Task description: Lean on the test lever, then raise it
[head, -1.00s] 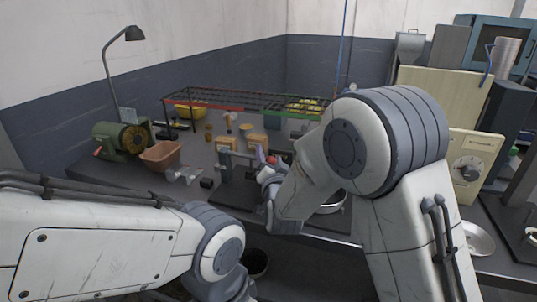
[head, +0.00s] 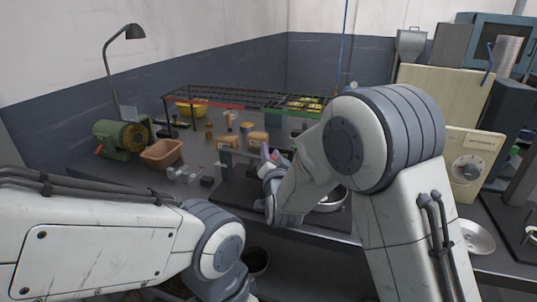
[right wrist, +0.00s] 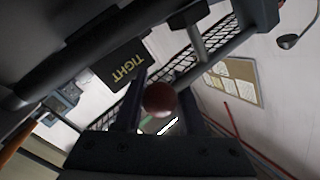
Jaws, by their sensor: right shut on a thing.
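The test lever shows in the right wrist view as a grey bar (right wrist: 215,57) with a dull red ball knob (right wrist: 159,98) at its near end. My right gripper (right wrist: 160,108) has its two dark fingers on either side of the knob and is shut on it. In the head view the right gripper (head: 270,155) is small, at the fixture on the bench, and my right arm hides much of the lever there. My left arm comes in at the lower left, but its gripper is out of view.
A dark plate reading "TIGHT" (right wrist: 122,66) is close to the fingers. A wire rack (head: 235,98) stands behind the fixture. A brown bin (head: 162,153) and a green motor (head: 118,140) are on the left.

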